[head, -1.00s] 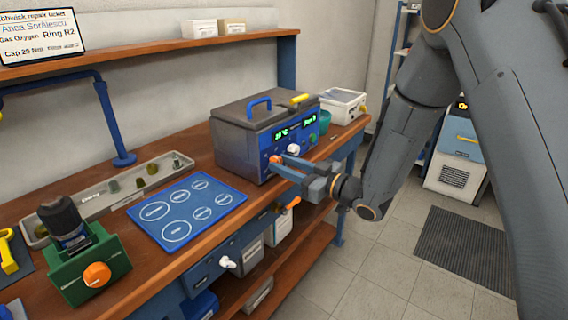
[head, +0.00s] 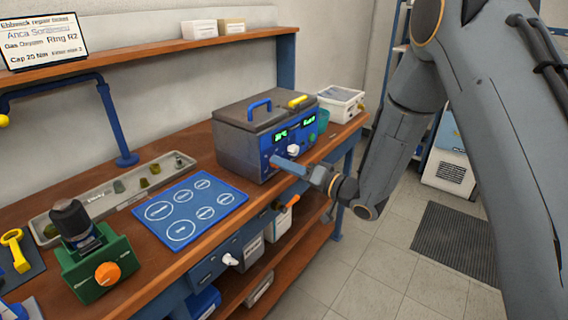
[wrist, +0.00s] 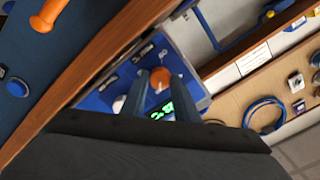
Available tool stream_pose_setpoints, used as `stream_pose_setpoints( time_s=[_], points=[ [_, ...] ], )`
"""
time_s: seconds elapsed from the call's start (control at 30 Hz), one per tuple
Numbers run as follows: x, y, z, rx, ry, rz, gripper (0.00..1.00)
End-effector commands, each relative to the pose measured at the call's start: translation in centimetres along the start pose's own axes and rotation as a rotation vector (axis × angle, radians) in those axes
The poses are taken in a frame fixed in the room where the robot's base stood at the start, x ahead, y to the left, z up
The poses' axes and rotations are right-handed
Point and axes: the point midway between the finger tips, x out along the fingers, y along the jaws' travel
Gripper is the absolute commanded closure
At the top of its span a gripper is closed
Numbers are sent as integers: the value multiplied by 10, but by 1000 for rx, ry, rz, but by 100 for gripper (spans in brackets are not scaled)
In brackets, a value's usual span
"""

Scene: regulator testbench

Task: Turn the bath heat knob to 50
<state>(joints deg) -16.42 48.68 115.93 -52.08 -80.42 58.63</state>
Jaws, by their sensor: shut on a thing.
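The bath is a grey box with a blue front panel (head: 262,148) on the bench, with green displays. An orange knob (wrist: 160,78) on its panel shows between my finger tips in the wrist view. I take it to be the bath heat knob. My gripper (head: 280,163) is at the lower left of the panel, shut on this knob. The fingers hide most of the knob in the head view. A white knob (head: 293,150) sits to its right, and also shows in the wrist view (wrist: 118,103). The dial marks and display digits are too small to read surely.
A blue mat (head: 190,210) with circles and a long grey tray (head: 110,188) lie left of the bath. A green fixture (head: 100,265) stands at the front left. A white bin (head: 341,104) stands right of the bath.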

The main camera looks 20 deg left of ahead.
Motion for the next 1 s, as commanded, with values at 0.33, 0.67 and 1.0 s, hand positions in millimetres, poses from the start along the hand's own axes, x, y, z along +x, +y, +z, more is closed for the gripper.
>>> stream_pose_setpoints(
  time_s=[0.33, 0.67, 1.0],
  points=[
    [-1, 1, 2, 146, -4, 2, 95],
    [-1, 1, 3, 173, -4, 2, 95],
    [-1, 1, 2, 172, -4, 2, 54]
  ],
)
